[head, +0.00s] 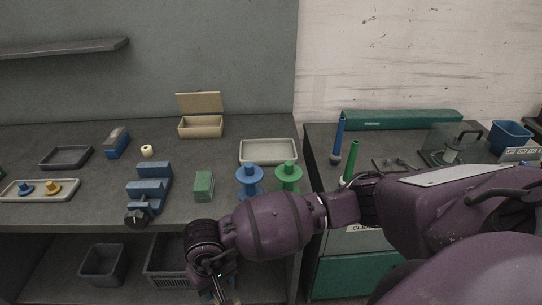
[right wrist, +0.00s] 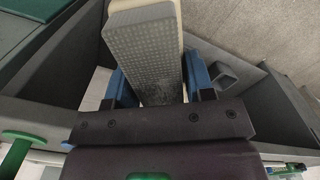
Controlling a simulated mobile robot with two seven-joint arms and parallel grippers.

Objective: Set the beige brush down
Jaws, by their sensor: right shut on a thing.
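The beige brush (right wrist: 145,45), with a beige edge and a grey dotted face, is held between the two blue fingers of my right gripper (right wrist: 160,82) in the right wrist view. In the head view my right gripper (head: 222,287) is low at the bottom edge, in front of the bench and right of the slotted grey crate (head: 165,268) on the lower shelf. The brush is hard to make out there. I cannot tell whether it touches anything below. My left gripper is not in view.
Blue (head: 249,179) and green (head: 288,176) spools stand near the bench's front edge, close to my right arm. A grey tray (head: 268,163) lies behind them. A grey bin (head: 103,264) stands on the lower shelf. Dark grey panels (right wrist: 285,100) flank the gripper in the right wrist view.

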